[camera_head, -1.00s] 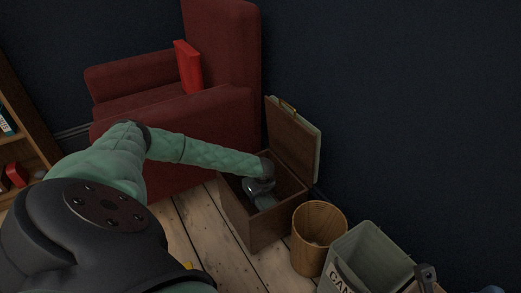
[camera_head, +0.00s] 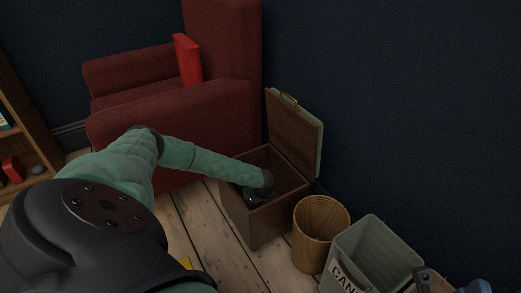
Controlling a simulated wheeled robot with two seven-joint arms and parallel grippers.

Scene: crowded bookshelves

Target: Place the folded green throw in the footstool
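The footstool (camera_head: 262,222) is a brown wooden box with its padded, pale green-topped lid (camera_head: 296,135) standing open at the back. My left arm, in a green quilted sleeve, reaches into it from the left. My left gripper (camera_head: 257,197) is down inside the box, dark and mostly hidden by the wrist and the box's front wall. I cannot see its fingertips or whether they hold anything. The folded green throw cannot be made out. A small part of what may be my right gripper (camera_head: 424,280) shows at the bottom right edge; its fingers are not clear.
A red armchair (camera_head: 165,105) with a red cushion (camera_head: 188,60) stands behind and left of the footstool. A wooden bin (camera_head: 320,235) and a grey-green lettered bin (camera_head: 375,258) stand close on its right. A bookshelf (camera_head: 25,140) is at far left. Bare floorboards (camera_head: 205,235) lie in front.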

